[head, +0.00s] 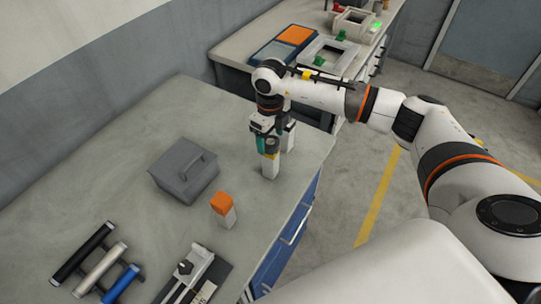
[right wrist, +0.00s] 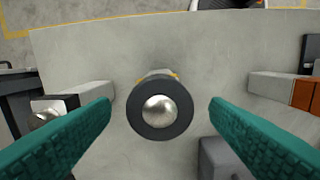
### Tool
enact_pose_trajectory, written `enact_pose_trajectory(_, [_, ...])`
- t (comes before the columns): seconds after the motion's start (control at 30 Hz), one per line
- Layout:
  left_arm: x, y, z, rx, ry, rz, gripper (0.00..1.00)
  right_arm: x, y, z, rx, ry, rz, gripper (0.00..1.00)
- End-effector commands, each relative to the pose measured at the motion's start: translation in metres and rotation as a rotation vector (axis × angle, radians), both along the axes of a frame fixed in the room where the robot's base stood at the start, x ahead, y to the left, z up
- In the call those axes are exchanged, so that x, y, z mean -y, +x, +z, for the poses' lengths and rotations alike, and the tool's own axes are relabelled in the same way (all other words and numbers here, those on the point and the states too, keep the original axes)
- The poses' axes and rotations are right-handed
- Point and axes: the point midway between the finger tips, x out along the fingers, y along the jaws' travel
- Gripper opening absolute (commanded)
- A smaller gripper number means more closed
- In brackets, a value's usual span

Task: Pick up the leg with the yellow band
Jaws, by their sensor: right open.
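The leg with the yellow band stands upright near the right edge of the table; its pale lower part (head: 270,168) shows below my right gripper (head: 266,143). In the right wrist view its dark round top with a silver ball (right wrist: 160,112) is centred, and a little of the yellow band (right wrist: 158,74) shows behind it. The open teal fingers of my right gripper (right wrist: 160,103) lie on either side, apart from the leg. My left gripper is not in view.
An orange-topped pale block (head: 223,207) and a grey lidded box (head: 184,172) stand nearby. Another pale post (head: 290,134) stands just behind the gripper. Black, silver and blue cylinders (head: 98,268) lie at the front left. The table's middle left is clear.

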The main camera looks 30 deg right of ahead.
Motion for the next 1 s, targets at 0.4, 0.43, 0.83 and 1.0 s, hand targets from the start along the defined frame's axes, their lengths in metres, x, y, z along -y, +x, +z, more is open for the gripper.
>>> enact_pose_trajectory(0.4, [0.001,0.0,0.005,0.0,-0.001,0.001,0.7,0.0,0.001,-0.016,0.002,0.001,0.0,0.66])
enact_pose_trajectory(0.43, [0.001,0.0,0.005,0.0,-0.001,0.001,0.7,0.0,0.001,-0.016,0.002,0.001,0.0,0.61])
enact_pose_trajectory(0.83, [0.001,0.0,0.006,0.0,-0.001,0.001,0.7,0.0,0.001,-0.015,0.004,0.002,0.0,0.0])
enact_pose_trajectory(1.0, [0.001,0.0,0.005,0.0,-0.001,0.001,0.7,0.0,0.001,-0.015,0.004,0.002,0.0,0.0])
